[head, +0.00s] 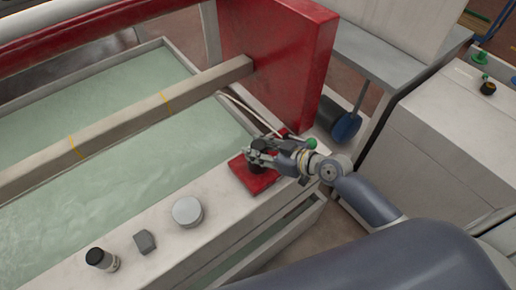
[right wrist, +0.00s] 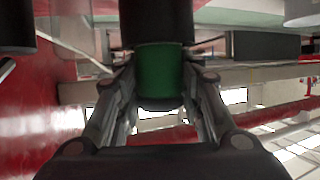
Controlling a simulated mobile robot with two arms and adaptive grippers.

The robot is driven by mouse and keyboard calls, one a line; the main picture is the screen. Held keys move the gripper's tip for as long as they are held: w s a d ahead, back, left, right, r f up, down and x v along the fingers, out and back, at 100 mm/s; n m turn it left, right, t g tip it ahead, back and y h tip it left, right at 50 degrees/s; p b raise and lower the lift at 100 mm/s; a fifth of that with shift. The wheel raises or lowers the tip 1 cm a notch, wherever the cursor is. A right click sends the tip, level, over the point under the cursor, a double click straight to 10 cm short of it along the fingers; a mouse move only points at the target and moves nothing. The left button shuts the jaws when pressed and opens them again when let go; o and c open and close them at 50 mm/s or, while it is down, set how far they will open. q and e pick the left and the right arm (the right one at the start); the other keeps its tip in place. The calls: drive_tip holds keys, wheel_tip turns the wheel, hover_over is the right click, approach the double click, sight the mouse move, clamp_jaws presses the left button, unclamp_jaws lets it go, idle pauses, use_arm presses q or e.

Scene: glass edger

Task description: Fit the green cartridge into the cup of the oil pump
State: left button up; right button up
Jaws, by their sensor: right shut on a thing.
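The green cartridge (right wrist: 160,72) shows in the right wrist view as a green cylinder with a dark end, between the fingers of my right gripper (right wrist: 160,88). My right gripper also shows in the head view (head: 258,152), shut on the cartridge above a red block (head: 247,180) on the tank's rim. A black cylinder (right wrist: 156,22) meets the green part in the wrist view. I cannot tell whether it belongs to the cartridge or to the pump's cup. In the head view the fingers hide most of the cup area. My left gripper is not in view.
A round grey-white disc (head: 187,211), a grey block (head: 145,241) and a black-topped cylinder (head: 102,259) stand on the pale ledge. A tall red panel (head: 285,70) rises behind my gripper. A tank of greenish water (head: 110,165) lies left.

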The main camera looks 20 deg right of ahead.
drive_tip(key=shift+f, duration=0.15)
drive_tip(key=o, duration=0.9)
drive_tip(key=shift+o, duration=1.3)
